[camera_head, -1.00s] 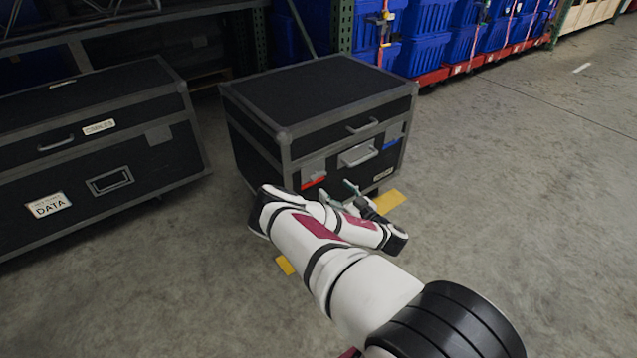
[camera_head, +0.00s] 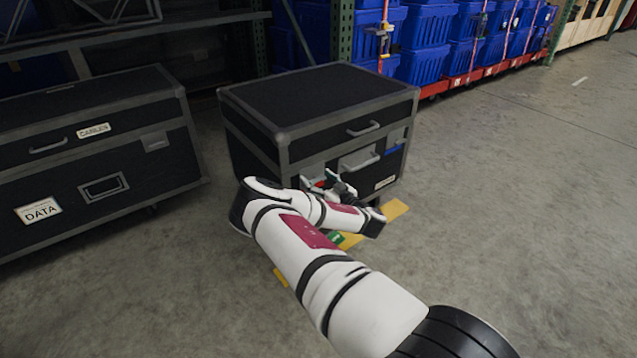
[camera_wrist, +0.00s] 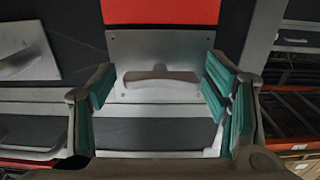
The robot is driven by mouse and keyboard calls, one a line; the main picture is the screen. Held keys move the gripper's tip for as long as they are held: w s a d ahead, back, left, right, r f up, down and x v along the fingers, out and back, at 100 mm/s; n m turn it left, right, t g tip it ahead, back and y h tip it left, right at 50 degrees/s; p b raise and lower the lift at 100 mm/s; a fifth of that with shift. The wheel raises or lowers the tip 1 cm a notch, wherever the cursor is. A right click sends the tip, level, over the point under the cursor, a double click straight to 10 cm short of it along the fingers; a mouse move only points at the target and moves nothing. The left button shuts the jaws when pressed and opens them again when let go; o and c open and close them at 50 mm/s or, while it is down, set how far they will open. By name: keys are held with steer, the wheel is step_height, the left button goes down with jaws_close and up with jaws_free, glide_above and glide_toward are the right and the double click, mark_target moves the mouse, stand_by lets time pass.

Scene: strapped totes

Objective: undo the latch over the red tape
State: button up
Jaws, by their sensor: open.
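The latch (camera_head: 312,169) is a grey metal plate on the front of the black case (camera_head: 300,98), left of the middle handle. Red tape (camera_head: 319,184) shows just below it, partly behind my gripper. In the wrist view the picture is turned over: the red tape (camera_wrist: 160,12) is at the top and the latch plate (camera_wrist: 160,50) with its raised tab (camera_wrist: 160,76) is below it. My gripper (camera_wrist: 158,88) is open, with one teal-padded finger on each side of the latch tab. The fingers look apart from the tab. In the head view my gripper (camera_head: 335,183) is at the case front.
A second black case (camera_head: 90,145) stands left. Blue crates (camera_head: 425,50) stand behind. Yellow floor marks (camera_head: 395,209) lie by the case; the floor right is clear.

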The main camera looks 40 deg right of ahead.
steer(key=c, duration=1.2)
steer(key=shift+r+n+p, duration=0.1)
steer(key=shift+n+p, duration=0.2)
steer(key=shift+p, duration=0.2)
steer(key=shift+r+n+p, duration=0.1)
steer(key=shift+n+p, duration=0.8)
steer(key=shift+n, duration=0.1)
steer(key=n, duration=0.2)
steer(key=n+p, duration=0.1)
steer(key=n, duration=0.2)
steer(key=shift+a+f+n, duration=0.1)
steer(key=shift+f+n, duration=0.1)
steer(key=shift+n, duration=0.1)
steer(key=n, duration=0.5)
steer(key=shift+f, duration=0.1)
steer(key=n, duration=0.4)
steer(key=shift+b, duration=0.4)
steer(key=shift+n, duration=0.5)
